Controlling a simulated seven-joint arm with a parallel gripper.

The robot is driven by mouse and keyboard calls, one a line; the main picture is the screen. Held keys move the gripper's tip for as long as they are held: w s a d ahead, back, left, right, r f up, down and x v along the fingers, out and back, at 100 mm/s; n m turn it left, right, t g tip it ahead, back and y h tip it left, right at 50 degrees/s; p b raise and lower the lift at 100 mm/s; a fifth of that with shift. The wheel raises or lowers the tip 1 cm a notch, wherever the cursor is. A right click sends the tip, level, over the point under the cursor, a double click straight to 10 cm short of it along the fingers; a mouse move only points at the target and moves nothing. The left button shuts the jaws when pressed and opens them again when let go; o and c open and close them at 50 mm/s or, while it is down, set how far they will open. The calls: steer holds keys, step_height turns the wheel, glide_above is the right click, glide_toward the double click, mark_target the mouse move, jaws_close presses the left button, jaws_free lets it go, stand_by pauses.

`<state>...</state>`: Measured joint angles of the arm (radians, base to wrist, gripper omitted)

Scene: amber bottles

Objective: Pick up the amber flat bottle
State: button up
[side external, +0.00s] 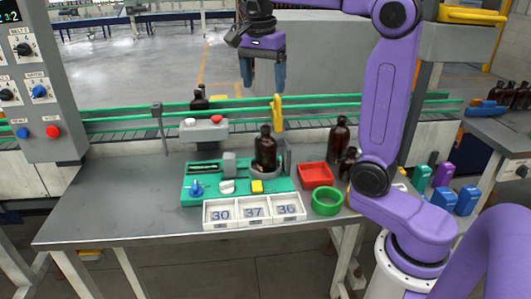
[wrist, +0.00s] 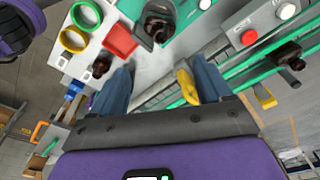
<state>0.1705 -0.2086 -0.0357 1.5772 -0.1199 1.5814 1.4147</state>
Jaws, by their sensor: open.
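Several dark amber bottles are in view, and I cannot tell for sure which is the flat one. One amber bottle (side external: 265,152) stands upright in a grey round holder on the green fixture; a bottle in a holder also shows at the top of the wrist view (wrist: 158,24). A taller amber bottle (side external: 338,136) stands behind the red tray, with a smaller one (side external: 347,164) partly hidden by my arm. Another bottle (side external: 199,98) is on the conveyor. My gripper (side external: 262,82) is open and empty, high above the bottles; its fingers frame empty space in the wrist view (wrist: 163,75).
A red tray (side external: 316,176), a green ring (side external: 327,202) and white number blocks (side external: 253,210) sit on the grey table (side external: 110,210). A yellow post (side external: 277,112) and green conveyor rails (side external: 120,118) run behind. The table's left side is clear.

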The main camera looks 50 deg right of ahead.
mark_target(266, 137)
steer(key=f, duration=0.3)
steer(key=d+f, duration=0.1)
steer(key=f, duration=0.7)
steer(key=shift+w+d+f, duration=0.1)
steer(key=shift+d+f, duration=0.1)
steer(key=shift+w+d+f, duration=0.1)
steer(key=shift+w+f, duration=0.05)
steer(key=shift+f, duration=2.5)
steer(key=c, duration=0.9)
steer(key=shift+r, duration=0.1)
